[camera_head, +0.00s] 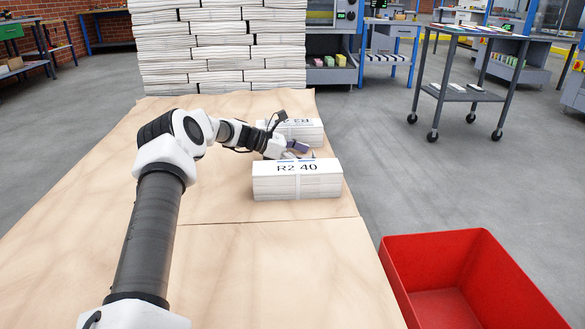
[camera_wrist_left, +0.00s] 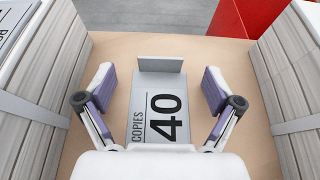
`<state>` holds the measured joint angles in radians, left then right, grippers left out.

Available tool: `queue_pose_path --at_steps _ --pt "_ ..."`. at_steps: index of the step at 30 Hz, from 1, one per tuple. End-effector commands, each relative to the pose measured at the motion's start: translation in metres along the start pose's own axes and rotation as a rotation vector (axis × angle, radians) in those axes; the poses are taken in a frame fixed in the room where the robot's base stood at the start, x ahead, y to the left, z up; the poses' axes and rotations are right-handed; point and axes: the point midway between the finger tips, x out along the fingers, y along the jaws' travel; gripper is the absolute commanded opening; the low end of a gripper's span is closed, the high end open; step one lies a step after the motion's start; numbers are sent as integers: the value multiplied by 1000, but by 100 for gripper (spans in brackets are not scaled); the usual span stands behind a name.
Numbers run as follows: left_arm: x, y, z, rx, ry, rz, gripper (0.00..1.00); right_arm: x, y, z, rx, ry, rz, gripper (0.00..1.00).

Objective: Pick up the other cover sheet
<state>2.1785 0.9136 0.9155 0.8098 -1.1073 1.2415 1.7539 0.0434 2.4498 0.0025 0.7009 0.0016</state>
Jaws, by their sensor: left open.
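A pale grey cover sheet (camera_wrist_left: 160,110) printed "40 COPIES" shows in the left wrist view, low between two newspaper bundles. A short flap (camera_wrist_left: 161,64) stands up at its far end. My left gripper (camera_wrist_left: 158,92) is open, with one finger on each side of the sheet and a visible gap to both. In the head view my left gripper (camera_head: 292,150) is between the front bundle (camera_head: 297,187), marked "R2 40", and the bundle behind (camera_head: 305,133). The sheet between them is hidden there by the front bundle and the gripper. My right gripper is out of view.
The bundles stand close on both sides of the gripper. A large newspaper stack (camera_head: 220,50) rises at the back of the wooden table (camera_head: 260,270). A red bin (camera_head: 470,275) stands at right beyond the table edge. The table's front is clear.

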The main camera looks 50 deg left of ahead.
Motion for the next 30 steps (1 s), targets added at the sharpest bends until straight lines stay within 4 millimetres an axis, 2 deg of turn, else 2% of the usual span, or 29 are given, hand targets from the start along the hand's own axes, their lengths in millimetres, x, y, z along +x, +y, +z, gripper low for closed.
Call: queue_pose_path --at_steps 2,5,6,7,10,12,23,26,30 --pt "-1 0 1 0 0 0 92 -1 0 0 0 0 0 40" --pt "-1 0 1 0 0 0 60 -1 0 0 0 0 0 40" --pt "-1 0 1 0 0 0 46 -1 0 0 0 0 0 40" --pt "-1 0 1 0 0 0 40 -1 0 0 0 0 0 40" --pt "-1 0 0 0 1 0 36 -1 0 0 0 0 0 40" --pt "-1 0 0 0 1 0 26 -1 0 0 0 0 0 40" --pt "-2 0 2 0 2 -1 26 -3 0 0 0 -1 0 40" --pt "-7 0 14 1 1 0 26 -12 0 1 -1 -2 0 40" --pt "-20 0 46 2 -1 0 26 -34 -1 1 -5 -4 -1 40"
